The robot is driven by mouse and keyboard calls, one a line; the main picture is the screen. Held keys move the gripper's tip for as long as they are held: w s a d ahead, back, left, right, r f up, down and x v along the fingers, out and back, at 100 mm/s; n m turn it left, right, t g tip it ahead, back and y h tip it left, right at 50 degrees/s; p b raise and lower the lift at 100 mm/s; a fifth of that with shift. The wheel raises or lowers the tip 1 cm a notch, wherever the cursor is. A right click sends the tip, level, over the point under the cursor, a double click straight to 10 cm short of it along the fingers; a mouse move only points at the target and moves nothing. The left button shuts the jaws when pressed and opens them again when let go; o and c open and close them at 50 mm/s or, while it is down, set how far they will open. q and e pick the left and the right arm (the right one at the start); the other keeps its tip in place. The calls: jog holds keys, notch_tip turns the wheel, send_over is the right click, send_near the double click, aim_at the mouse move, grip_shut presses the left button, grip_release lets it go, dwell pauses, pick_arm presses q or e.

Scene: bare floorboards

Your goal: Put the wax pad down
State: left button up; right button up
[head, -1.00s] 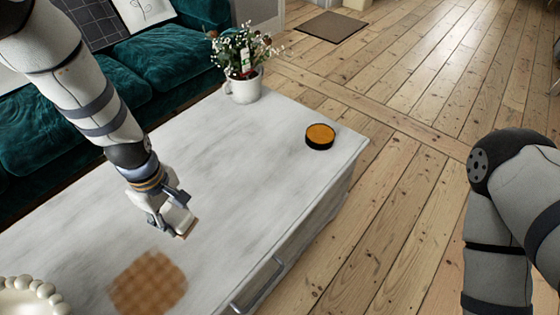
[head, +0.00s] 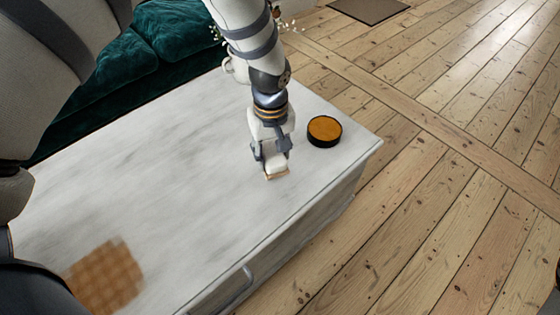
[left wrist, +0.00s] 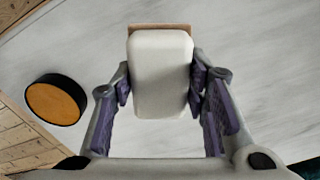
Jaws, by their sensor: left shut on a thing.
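The wax pad, a white rounded block with a brown underside (left wrist: 160,60), is held between the fingers of my left gripper (head: 271,160). In the left wrist view the two purple-lined fingers press on its left and right sides. In the head view the gripper points down over the right part of the white table (head: 180,170), near its front edge. The pad seems to be above the tabletop; the gap beneath it is hard to judge. My right gripper is not in view.
A round black tin with orange contents (head: 324,131) stands on the table just right of the gripper; it also shows in the left wrist view (left wrist: 56,99). The tabletop between is clear.

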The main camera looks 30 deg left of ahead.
aim_at(276, 153)
pick_arm(q)
jog(key=w+f, duration=0.2)
jog(key=f, duration=0.1)
jog(key=shift+w+a+f+b, duration=0.3)
jog(key=shift+w+a+b, duration=0.05)
jog(key=shift+b, duration=0.05)
jog(key=f, duration=0.3)
jog(key=shift+w+f+b, duration=0.2)
jog(key=shift+f+b, duration=0.05)
jog(key=shift+b, duration=0.1)
jog(key=shift+r, duration=0.15)
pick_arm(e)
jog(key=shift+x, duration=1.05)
pick_arm(q)
jog(key=o, duration=1)
jog(key=shift+f, duration=0.2)
notch_tip(276, 153, up, 12)
jog(key=shift+r+p, duration=0.2)
jog(key=shift+p, duration=0.85)
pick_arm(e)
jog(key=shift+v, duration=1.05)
